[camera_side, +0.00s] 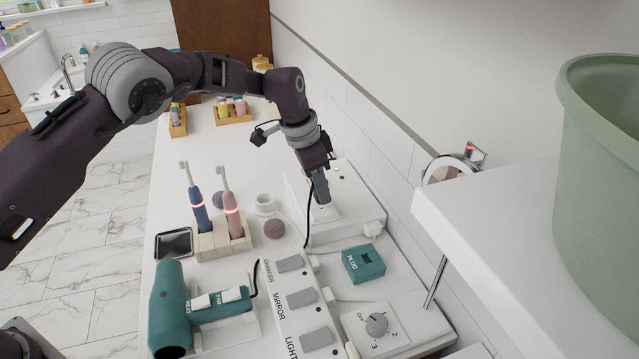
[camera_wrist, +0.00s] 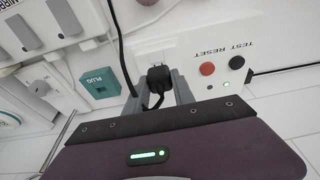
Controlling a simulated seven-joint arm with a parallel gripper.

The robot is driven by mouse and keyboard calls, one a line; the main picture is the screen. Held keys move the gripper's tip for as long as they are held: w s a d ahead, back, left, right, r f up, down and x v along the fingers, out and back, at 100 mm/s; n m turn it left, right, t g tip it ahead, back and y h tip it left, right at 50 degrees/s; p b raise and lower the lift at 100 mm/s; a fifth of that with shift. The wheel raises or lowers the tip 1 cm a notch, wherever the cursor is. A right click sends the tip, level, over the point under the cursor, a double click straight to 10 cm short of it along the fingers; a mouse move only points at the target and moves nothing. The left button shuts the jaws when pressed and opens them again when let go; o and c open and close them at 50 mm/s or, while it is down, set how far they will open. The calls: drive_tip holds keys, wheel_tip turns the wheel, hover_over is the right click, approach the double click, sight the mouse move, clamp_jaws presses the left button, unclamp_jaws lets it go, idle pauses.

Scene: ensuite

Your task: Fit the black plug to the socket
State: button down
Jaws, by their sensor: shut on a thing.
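In the wrist view, the black plug (camera_wrist: 158,77) sits between the two fingers of my gripper (camera_wrist: 157,88), which is shut on it. Its black cord runs up along the left finger. The pale socket (camera_wrist: 153,48) is just beyond the plug, on a white box. The plug is very close to the socket face; I cannot tell whether its prongs are in the slots. In the side view my gripper (camera_side: 322,203) points down at the white box (camera_side: 345,228). There the fingers hide the plug, and the black cord (camera_side: 308,220) hangs to the left.
Red and black buttons (camera_wrist: 222,61) marked TEST and RESET are beside the socket. A teal PLUG block (camera_side: 364,263) stands in front of the box. A switch panel (camera_side: 295,300), dial box (camera_side: 377,325), hair dryer (camera_side: 172,310) and two toothbrushes (camera_side: 231,205) are nearby. A tiled wall is at right.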

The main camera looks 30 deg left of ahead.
drive_tip(key=shift+f, duration=0.85)
drive_tip(key=c, duration=1)
unclamp_jaws()
drive_tip(key=shift+o, duration=0.2)
drive_tip(key=shift+r, duration=0.1)
drive_tip(key=s+a+r+n, duration=0.1)
drive_tip(key=s+a+r, duration=0.2)
drive_tip(key=r, duration=0.5)
drive_tip(key=s+a+r+n, duration=0.15)
drive_tip(key=s+r, duration=0.25)
drive_tip(key=r, duration=0.5)
drive_tip(key=s+a+r+n+t, duration=0.1)
drive_tip(key=s+a+r, duration=0.1)
drive_tip(key=s+r, duration=0.25)
drive_tip(key=s+a+r+n+t, duration=0.1)
drive_tip(key=s+a+r, duration=0.2)
drive_tip(key=s, duration=0.3)
drive_tip(key=s+a+f+n+y, duration=0.1)
drive_tip(key=s+a+f+n, duration=0.1)
drive_tip(key=s, duration=1)
drive_tip(key=s+a+f+n+t+y, duration=0.1)
drive_tip(key=s+a+f+n, duration=0.1)
drive_tip(key=s, duration=0.9)
drive_tip(key=shift+s+a+t, duration=0.3)
drive_tip(key=shift+s+a, duration=0.05)
drive_tip(key=shift+s, duration=0.05)
